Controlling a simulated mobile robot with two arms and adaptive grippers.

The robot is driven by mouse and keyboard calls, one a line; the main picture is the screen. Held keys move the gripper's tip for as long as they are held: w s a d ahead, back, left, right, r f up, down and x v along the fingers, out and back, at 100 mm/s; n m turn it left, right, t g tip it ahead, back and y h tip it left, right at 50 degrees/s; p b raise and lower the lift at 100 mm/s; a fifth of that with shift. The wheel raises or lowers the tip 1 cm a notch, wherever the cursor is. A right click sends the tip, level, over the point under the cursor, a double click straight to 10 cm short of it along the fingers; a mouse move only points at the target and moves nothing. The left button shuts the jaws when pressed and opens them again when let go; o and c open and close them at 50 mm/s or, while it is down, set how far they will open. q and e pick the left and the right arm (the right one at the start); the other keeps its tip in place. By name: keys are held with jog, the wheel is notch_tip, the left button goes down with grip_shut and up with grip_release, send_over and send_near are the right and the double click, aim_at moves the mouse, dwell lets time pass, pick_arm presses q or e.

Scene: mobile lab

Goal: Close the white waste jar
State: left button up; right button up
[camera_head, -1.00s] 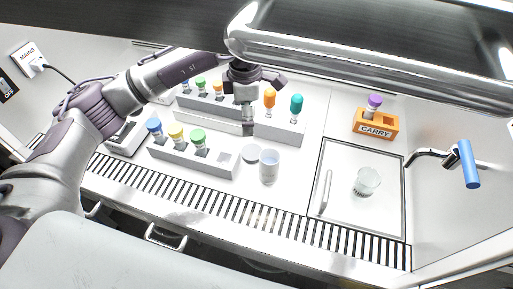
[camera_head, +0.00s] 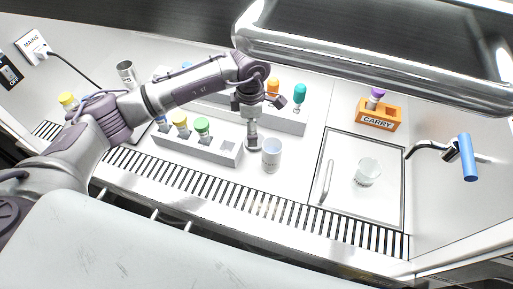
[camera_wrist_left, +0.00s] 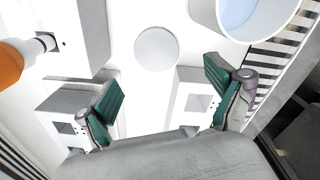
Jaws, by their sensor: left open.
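The open white jar (camera_head: 271,156) stands upright on the worktop, right of the front rack. Its rim and bluish inside show at the top right of the left wrist view (camera_wrist_left: 250,14). A flat white round disc, looking like its lid (camera_wrist_left: 156,48), lies on the worktop beside the jar; in the head view my gripper largely covers it. My left gripper (camera_head: 253,134) points down over the disc, just left of the jar. In the left wrist view its green-padded fingers (camera_wrist_left: 162,90) are wide apart with nothing between them. My right gripper is not in view.
The front rack (camera_head: 190,149) with capped vials is close left of my gripper. The back rack (camera_head: 291,125) holds orange- and teal-capped vials. A tray (camera_head: 340,205) with a glass beaker (camera_head: 368,172) and an orange CARRY holder (camera_head: 378,115) are on the right.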

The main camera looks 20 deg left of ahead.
pick_arm(q)
jog(key=shift+d+f, duration=0.1)
jog(key=shift+f, duration=0.2)
jog(key=f, duration=0.1)
jog(key=f+p, duration=0.1)
jog(key=f, duration=0.2)
jog(key=shift+w+d+p, duration=0.3)
jog(key=shift+w+p, duration=0.05)
jog(key=shift+f, duration=0.4)
jog(key=shift+s, duration=0.1)
jog(key=c, duration=0.9)
